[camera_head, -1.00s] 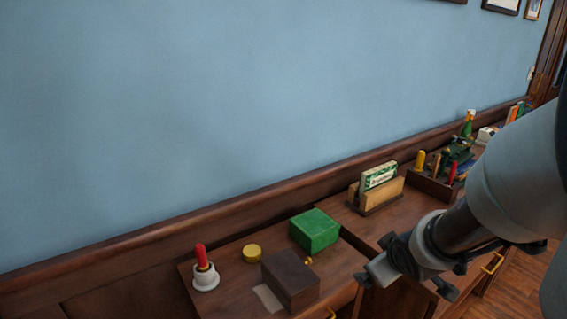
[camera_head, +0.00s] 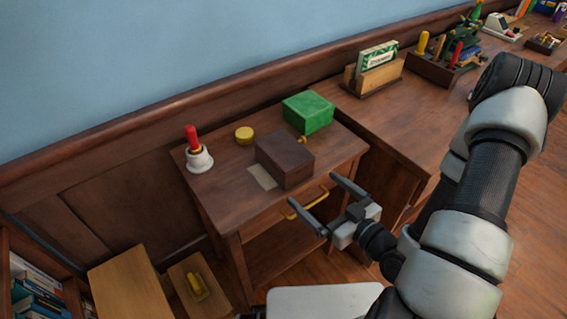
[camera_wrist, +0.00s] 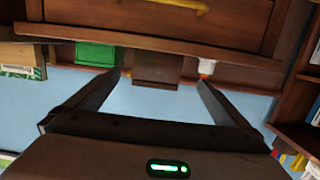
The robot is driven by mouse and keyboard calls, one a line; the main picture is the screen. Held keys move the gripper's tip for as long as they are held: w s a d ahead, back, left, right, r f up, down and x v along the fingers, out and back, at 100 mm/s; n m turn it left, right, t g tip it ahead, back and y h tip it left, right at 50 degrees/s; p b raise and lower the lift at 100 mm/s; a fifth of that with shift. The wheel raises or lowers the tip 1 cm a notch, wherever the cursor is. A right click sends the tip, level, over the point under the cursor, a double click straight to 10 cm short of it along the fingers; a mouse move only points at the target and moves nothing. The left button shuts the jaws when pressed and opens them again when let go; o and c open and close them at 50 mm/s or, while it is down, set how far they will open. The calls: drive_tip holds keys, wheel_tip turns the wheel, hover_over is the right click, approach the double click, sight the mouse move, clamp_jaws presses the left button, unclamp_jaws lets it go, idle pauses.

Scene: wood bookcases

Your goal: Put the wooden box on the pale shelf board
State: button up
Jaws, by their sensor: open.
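The wooden box (camera_head: 285,160), dark brown and block-shaped, sits near the front edge of a small wooden cabinet top in the head view. In the wrist view, which looks upside down, the box (camera_wrist: 158,68) shows between the fingers. My gripper (camera_head: 313,190) is open and empty, in front of the cabinet near the box's front right, apart from it. The open fingers also show in the wrist view (camera_wrist: 160,82). A light wooden top (camera_head: 122,285) is at lower left; I cannot tell whether it is the pale shelf board.
A green box (camera_head: 308,112), a yellow disc (camera_head: 244,135) and a red-handled bell (camera_head: 198,150) stand around the box. A pale flat patch (camera_head: 262,177) lies beside it. A brass drawer handle (camera_head: 308,204) sticks out below. A bookcase (camera_head: 35,285) is at far left.

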sight(299, 176)
drive_tip(key=x, duration=1)
drive_tip(key=shift+w+a+f+b, duration=0.1)
drive_tip(key=shift+w+b, duration=0.05)
drive_tip(key=shift+b, duration=0.2)
drive_tip(key=shift+w+d+r+x, duration=0.1)
drive_tip(key=shift+r+x, duration=0.1)
drive_tip(key=shift+x, duration=1.15)
drive_tip(key=shift+w+d+r+x, duration=0.1)
drive_tip(key=shift+r+x, duration=0.05)
drive_tip(key=shift+x, duration=1.15)
drive_tip(key=shift+r, duration=0.15)
drive_tip(key=c, duration=1.6)
drive_tip(key=shift+r, duration=0.15)
drive_tip(key=shift+c, duration=0.4)
